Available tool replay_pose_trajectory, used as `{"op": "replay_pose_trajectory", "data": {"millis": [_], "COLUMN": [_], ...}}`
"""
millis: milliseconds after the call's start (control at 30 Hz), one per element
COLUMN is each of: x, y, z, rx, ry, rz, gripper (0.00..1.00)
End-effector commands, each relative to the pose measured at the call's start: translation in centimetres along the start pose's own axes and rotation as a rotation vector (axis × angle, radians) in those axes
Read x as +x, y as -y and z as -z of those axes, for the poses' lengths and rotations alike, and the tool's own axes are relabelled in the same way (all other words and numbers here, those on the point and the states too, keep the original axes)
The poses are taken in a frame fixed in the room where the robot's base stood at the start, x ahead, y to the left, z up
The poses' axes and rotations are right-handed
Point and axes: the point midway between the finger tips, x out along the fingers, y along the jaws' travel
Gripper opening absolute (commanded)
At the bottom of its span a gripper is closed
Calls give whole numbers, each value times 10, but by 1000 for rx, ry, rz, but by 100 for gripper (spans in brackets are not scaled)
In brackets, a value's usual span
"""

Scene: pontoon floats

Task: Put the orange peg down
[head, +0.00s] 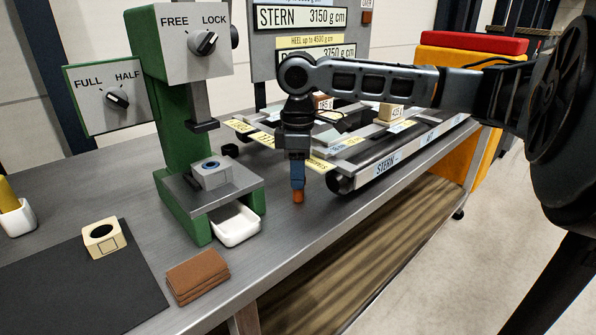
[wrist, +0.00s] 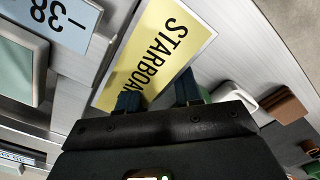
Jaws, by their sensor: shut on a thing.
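The orange peg (head: 298,197) sticks out below the blue fingertips of my gripper (head: 298,182) in the head view. My gripper points down and is shut on the peg. It is over the grey bench top, between the green press and the platform marked STERN. I cannot tell whether the peg's lower end touches the bench. In the wrist view my gripper's two dark blue fingers (wrist: 158,95) show at the bottom middle, and the peg is hidden there.
The green press (head: 170,110) stands to the left, with a white tray (head: 236,226) at its foot. The STERN platform (head: 400,160) lies right and behind. Brown plates (head: 197,274), a cream block with a hole (head: 103,238) and a dark mat (head: 80,290) are front left. Bare bench lies in front of my gripper.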

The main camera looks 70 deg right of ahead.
Motion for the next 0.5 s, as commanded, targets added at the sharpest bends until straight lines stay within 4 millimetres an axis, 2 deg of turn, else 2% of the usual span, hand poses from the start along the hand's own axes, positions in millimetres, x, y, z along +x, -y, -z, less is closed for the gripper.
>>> {"op": "replay_pose_trajectory", "data": {"millis": [33, 67, 100, 300, 500], "x": [2, 1, 1, 1, 1], "y": [0, 0, 0, 0, 0], "z": [0, 0, 0, 0, 0], "rx": [1, 0, 0, 1, 0], "ry": [0, 0, 0, 0, 0], "rz": [1, 1, 1, 0, 0], "gripper": [2, 37, 41, 60, 60]}}
